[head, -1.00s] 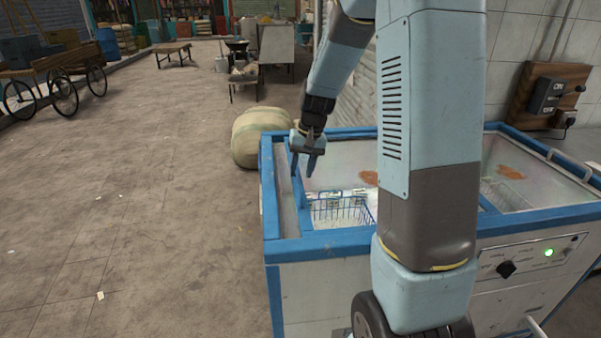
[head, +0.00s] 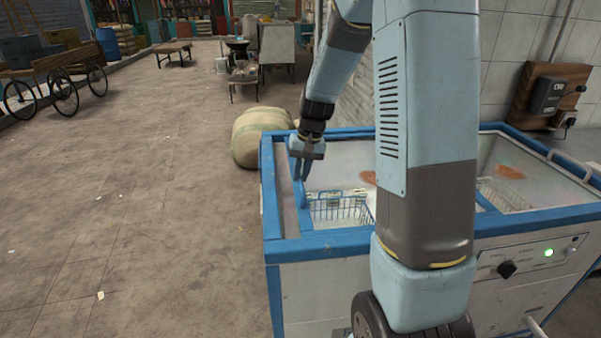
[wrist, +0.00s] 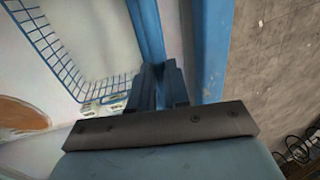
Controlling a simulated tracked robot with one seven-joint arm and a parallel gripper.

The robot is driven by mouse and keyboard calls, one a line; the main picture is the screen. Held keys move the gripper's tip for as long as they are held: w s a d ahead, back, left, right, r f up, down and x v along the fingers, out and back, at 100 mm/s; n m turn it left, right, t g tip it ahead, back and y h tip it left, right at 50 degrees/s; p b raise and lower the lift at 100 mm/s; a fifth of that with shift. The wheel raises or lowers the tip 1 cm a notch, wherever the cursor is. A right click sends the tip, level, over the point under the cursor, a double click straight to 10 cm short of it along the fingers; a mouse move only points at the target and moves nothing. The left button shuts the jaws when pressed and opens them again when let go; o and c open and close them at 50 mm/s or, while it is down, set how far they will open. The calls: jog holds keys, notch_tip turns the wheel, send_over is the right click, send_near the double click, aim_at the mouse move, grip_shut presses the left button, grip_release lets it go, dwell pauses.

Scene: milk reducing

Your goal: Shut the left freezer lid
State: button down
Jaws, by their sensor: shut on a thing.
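The white freezer with a blue rim (head: 330,245) stands right of centre. Its left section is open, and a blue wire basket (head: 345,207) shows inside it. A blue bar (head: 304,217), which looks like the left lid's edge, runs along the left side of that opening; it also shows in the wrist view (wrist: 147,32). My gripper (head: 301,178) is over the bar's far part, pointing down, with its fingers close together and shut on it. In the wrist view my gripper's fingers (wrist: 160,85) meet at the bar. The exact contact is partly hidden by the fingers.
My arm covers the middle of the freezer. The right section (head: 505,190) also looks open, with a grey handle (head: 570,165) at its far right. A round beige sack (head: 260,135) lies behind the freezer's left corner. The floor (head: 130,220) to the left is mostly clear.

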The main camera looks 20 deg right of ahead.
dwell(0.4)
jog(key=shift+w+a, duration=0.25)
jog(key=shift+a, duration=1)
jog(key=shift+w+a, duration=0.25)
jog(key=shift+a, duration=1)
jog(key=c, duration=1.1)
grip_release()
jog(key=shift+r, duration=0.1)
notch_tip(320, 180, up, 13)
jog(key=d, duration=0.2)
jog(key=shift+s+d, duration=0.25)
jog(key=shift+d, duration=0.05)
jog(key=shift+r, duration=0.1)
